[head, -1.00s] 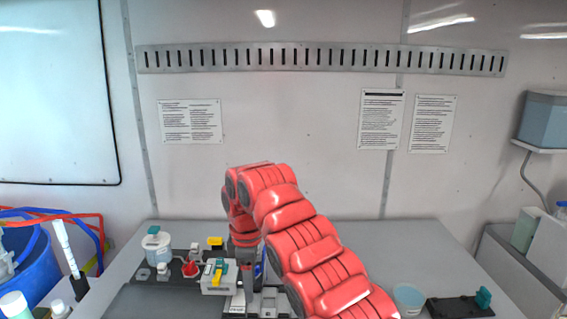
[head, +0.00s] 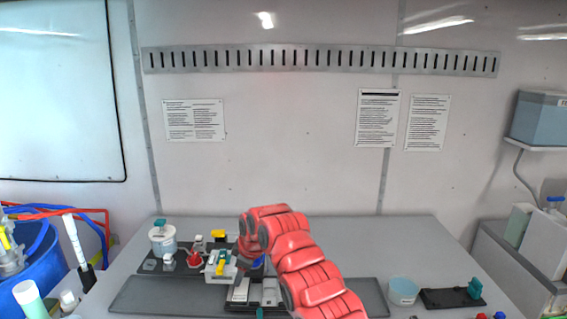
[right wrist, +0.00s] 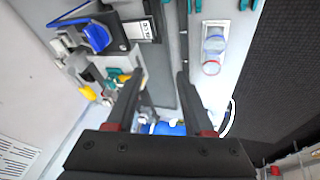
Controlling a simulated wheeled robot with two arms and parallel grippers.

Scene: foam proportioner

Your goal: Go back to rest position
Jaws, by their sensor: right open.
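My right arm, in red covers, reaches over the worktable in the head view. Its gripper (right wrist: 157,85) shows in the right wrist view with two dark fingers spread apart and nothing between them. In the head view, the gripper is mostly hidden by the arm, near the equipment on the table. My left gripper is not in view.
On the table (head: 400,230) stand a white jar with a teal cap (head: 162,238), a red part (head: 194,260), a white unit with yellow parts (head: 220,266), a pale blue cup (head: 403,291) and a black tray (head: 445,299). A blue barrel (head: 45,270) stands at left.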

